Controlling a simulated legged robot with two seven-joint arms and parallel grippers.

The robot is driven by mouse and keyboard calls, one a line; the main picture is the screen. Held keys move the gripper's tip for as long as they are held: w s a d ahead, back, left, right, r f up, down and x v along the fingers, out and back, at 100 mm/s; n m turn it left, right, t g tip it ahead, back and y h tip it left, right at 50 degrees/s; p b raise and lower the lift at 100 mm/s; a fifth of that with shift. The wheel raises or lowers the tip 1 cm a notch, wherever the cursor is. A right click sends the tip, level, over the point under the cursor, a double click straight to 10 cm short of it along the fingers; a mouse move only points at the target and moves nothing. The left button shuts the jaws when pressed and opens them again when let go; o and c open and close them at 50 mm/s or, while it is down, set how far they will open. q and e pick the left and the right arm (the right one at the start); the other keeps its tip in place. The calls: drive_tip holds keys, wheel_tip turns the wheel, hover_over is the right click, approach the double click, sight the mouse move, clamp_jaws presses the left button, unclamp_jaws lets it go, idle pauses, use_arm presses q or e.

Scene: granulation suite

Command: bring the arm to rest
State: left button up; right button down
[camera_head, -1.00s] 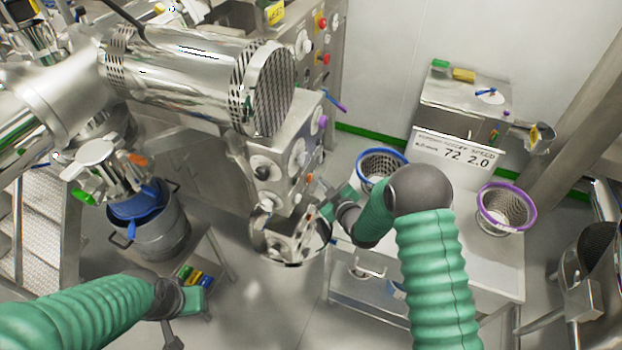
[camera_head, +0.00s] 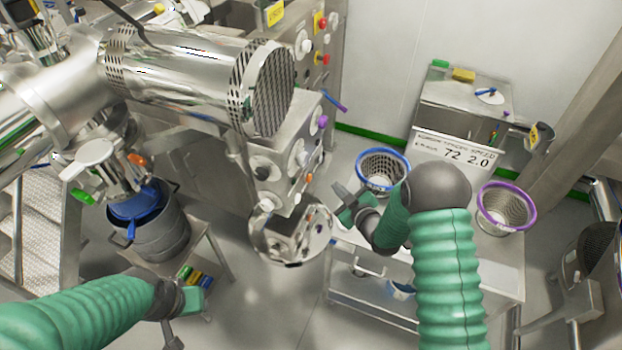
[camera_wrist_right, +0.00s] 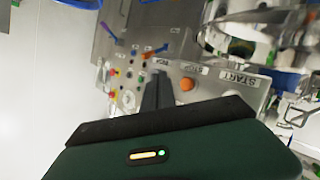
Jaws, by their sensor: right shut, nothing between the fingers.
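My right arm comes in from the lower right in a green sleeve. Its gripper (camera_head: 346,196) is shut and empty, in the air between the steel machine's control box and the blue-rimmed basket. In the right wrist view the dark fingers (camera_wrist_right: 156,92) are together, with the START panel (camera_wrist_right: 236,78) and an orange button (camera_wrist_right: 187,84) beyond them. My left arm lies low at the left; its gripper (camera_head: 172,335) is only partly seen at the bottom edge, and its jaws cannot be made out.
A blue-rimmed basket (camera_head: 382,152) and a purple-rimmed basket (camera_head: 506,190) stand on the steel table (camera_head: 497,262), with a sign (camera_head: 452,153) behind. The control box (camera_head: 268,172) is left of my right gripper. A steel bucket (camera_head: 165,240) stands at the left. Open floor lies in the middle.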

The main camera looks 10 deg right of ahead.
idle(0.6)
drive_tip(key=s+f+m+g+h+b, duration=0.1)
drive_tip(key=s+m+g+b, duration=0.3)
drive_tip(key=s, duration=1)
drive_tip(key=s+f+m+g+h+b, duration=0.2)
drive_tip(key=s+g+b, duration=0.4)
drive_tip(key=s, duration=0.9)
drive_tip(key=shift+s+a+f+m+g, duration=0.3)
drive_tip(key=shift+f+m+g, duration=0.45)
drive_tip(key=shift+m, duration=0.25)
drive_tip(key=shift+s+r, duration=0.1)
drive_tip(key=shift+a, duration=0.1)
